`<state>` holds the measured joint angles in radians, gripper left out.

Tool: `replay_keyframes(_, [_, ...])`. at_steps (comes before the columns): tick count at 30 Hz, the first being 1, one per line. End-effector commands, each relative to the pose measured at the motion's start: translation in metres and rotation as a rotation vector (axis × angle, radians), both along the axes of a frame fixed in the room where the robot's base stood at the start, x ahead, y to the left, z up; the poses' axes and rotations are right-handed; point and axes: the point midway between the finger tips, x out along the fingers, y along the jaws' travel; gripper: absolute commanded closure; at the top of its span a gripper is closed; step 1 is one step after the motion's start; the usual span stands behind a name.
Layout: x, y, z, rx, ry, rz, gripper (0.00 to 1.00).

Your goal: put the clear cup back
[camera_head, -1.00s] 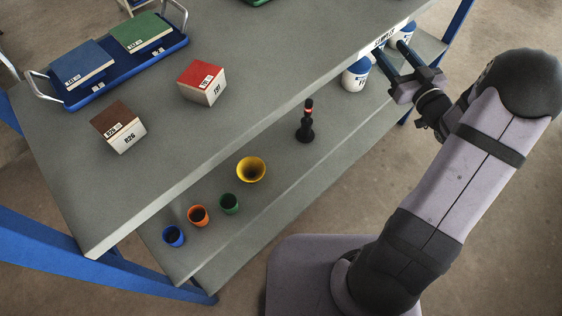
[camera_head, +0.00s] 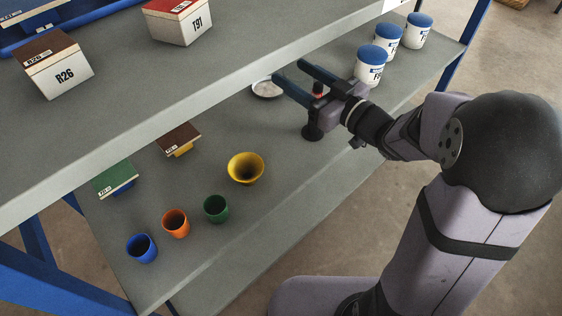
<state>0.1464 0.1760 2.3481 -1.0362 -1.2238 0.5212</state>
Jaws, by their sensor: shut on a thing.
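My gripper (camera_head: 288,71) is over the lower shelf, just in front of the upper shelf's edge. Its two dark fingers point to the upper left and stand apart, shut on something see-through. I take it as the clear cup, but its outline cannot be made out.
Three white jars with blue lids (camera_head: 371,69) stand at the right. A small pale dish (camera_head: 267,90) lies left of my gripper. A brown-topped box (camera_head: 179,139) and green-topped box (camera_head: 115,181) sit partly under the upper shelf (camera_head: 200,95).

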Motion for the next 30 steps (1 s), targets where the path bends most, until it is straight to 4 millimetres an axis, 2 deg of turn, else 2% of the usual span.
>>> replay_keyframes(1, [-0.006,0.008,-0.021,0.001,0.004,0.039,0.72])
replay_keyframes(6, [-0.025,0.027,-0.049,0.001,0.003,0.15,0.72])
replay_keyframes(12, [-0.038,0.036,-0.063,0.0,-0.001,0.217,0.72])
replay_keyframes(18, [-0.039,0.038,-0.069,0.001,0.0,0.226,0.72])
replay_keyframes(27, [-0.039,0.037,-0.114,0.002,0.004,0.226,0.72])
replay_keyframes(30, [-0.039,0.037,-0.123,0.002,0.002,0.225,0.72])
